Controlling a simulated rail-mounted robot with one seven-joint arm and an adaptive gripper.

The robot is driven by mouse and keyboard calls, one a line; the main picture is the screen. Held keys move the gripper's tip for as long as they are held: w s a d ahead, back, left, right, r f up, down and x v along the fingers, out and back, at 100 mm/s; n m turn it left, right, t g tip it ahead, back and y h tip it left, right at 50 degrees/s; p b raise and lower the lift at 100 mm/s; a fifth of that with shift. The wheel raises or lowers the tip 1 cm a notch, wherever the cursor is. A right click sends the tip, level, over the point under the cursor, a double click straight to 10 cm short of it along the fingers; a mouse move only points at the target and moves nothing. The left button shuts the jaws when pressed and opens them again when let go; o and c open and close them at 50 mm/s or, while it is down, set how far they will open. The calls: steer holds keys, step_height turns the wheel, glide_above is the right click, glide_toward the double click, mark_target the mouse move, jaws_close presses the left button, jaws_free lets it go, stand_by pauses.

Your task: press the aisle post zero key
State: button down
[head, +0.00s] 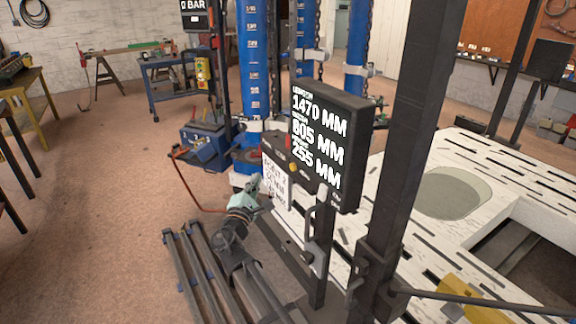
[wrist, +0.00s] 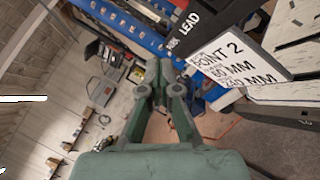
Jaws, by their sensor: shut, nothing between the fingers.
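The black post display (head: 325,135) stands right of centre in the head view and reads 1470 MM, 805 MM and 255 MM. A dark box with a small yellow key (head: 292,167) sits left of and below it; I cannot read which key is the zero key. My gripper (head: 256,183) is shut and empty, just left of a white card (head: 274,182) below that box. In the wrist view my gripper's fingers (wrist: 165,75) meet, and the white card (wrist: 235,62) reading POINT 2 is to their right. No key can be made out in the wrist view.
A dark upright post (head: 413,130) stands right of the display, beside the white slotted frame bench (head: 470,150). Blue columns (head: 255,60) with chains stand behind.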

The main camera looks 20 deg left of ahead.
mark_target(293, 167)
steer(key=shift+d, duration=0.15)
steer(key=w+d, duration=0.5)
steer(key=w, duration=0.1)
steer(key=shift+w+d, duration=0.2)
steer(key=shift+d, duration=0.15)
stand_by(0.4)
steer(key=shift+w+d+b, duration=0.1)
steer(key=shift+b, duration=0.3)
stand_by(1.0)
steer(key=shift+w+d+b, duration=0.2)
steer(key=shift+b, duration=0.1)
steer(key=shift+w+d+b, duration=0.35)
steer(key=shift+w, duration=0.05)
stand_by(1.1)
steer(key=shift+s+a, duration=0.6)
steer(key=shift+s, duration=0.1)
steer(key=shift+s+a, duration=0.1)
